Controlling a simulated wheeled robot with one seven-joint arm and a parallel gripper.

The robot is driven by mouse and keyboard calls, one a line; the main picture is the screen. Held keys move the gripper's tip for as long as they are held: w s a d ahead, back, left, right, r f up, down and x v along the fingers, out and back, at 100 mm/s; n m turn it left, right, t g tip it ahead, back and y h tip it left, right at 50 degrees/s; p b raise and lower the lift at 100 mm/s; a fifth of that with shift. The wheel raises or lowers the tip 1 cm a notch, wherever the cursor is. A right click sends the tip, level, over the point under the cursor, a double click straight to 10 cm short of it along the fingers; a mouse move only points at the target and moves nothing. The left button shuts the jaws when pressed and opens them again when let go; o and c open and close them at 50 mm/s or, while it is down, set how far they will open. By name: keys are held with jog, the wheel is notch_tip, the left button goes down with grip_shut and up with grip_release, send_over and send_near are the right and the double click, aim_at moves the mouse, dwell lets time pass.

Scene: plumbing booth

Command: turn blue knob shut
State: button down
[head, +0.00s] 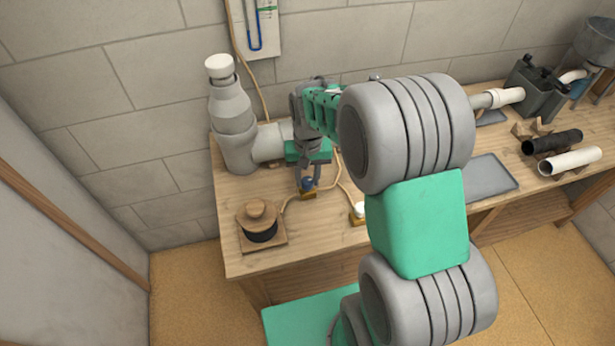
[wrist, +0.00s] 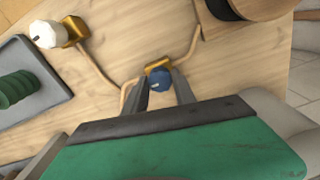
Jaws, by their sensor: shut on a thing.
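The blue knob (wrist: 159,80) sits on a brass valve (wrist: 158,64) joined to thin copper-coloured pipe on the wooden bench. In the head view the blue knob (head: 307,184) is below my gripper, near the bench's left part. My gripper (wrist: 160,88) points down, with one finger on each side of the blue knob, shut on it. In the head view my gripper (head: 308,182) reaches down from the arm to the knob. A dark mark shows on the knob's top; its exact angle is hard to read.
A white knob (wrist: 47,34) on another brass valve stands nearby. A wooden stand with a black spool (head: 261,230) is to the left. Thick grey pipe (head: 235,130) stands behind. A grey tray (head: 487,178) and pipes on rests lie to the right.

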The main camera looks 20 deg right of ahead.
aim_at(308, 180)
jog(key=c, duration=1)
grip_release()
notch_tip(308, 180, up, 8)
jog(key=shift+f, duration=0.1)
